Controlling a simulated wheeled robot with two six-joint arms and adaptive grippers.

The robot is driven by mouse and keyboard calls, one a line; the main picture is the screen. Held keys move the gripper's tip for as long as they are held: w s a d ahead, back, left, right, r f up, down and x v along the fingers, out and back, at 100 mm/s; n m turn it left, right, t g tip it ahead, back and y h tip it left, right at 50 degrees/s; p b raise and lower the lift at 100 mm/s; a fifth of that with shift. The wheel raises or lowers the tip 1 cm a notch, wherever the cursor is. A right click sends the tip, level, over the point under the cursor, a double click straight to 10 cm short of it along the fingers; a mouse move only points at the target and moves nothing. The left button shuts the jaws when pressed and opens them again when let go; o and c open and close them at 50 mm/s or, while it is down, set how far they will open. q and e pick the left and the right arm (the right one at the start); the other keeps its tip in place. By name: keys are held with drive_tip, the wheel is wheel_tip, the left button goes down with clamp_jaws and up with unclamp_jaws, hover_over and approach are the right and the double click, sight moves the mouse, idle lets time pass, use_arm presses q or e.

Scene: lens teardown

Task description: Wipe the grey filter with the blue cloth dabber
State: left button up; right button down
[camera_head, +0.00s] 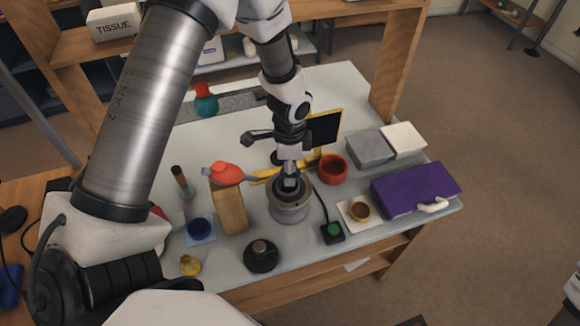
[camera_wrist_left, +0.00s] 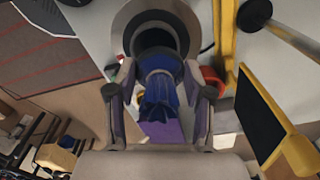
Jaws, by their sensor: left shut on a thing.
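My left gripper (camera_head: 290,178) points down over a grey round holder (camera_head: 290,211) with a dark ring on top. In the left wrist view, the gripper (camera_wrist_left: 160,88) is shut on the blue cloth dabber (camera_wrist_left: 160,105). The dabber's far end overlaps the dark round opening (camera_wrist_left: 154,38) of the holder. I cannot tell whether it touches anything inside. The grey filter cannot be made out; the dabber and gripper cover part of the opening.
A red bowl (camera_head: 332,169) and a yellow-framed dark panel (camera_head: 325,128) stand close beside the holder. A wooden block (camera_head: 230,208) is to its left, a black round piece (camera_head: 261,256) in front. A purple case (camera_head: 416,191) lies to the right.

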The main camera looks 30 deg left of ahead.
use_arm(q)
drive_tip(key=r, duration=0.1)
drive_tip(key=r+p, duration=0.1)
drive_tip(key=shift+s+d+r, duration=0.2)
drive_tip(key=shift+d+r, duration=0.1)
drive_tip(key=shift+d, duration=0.1)
drive_tip(key=shift+w+r+p, duration=0.1)
drive_tip(key=shift+r+p, duration=0.25)
drive_tip(key=shift+p, duration=0.25)
drive_tip(key=shift+w+a+r+p, duration=0.2)
drive_tip(key=shift+w+r+p, duration=0.05)
drive_tip(key=shift+r+p, duration=0.35)
drive_tip(key=shift+a+r+p, duration=0.1)
drive_tip(key=shift+r+p, duration=0.1)
drive_tip(key=shift+p, duration=0.1)
drive_tip(key=shift+s+r, duration=0.25)
drive_tip(key=shift+w+f, duration=0.15)
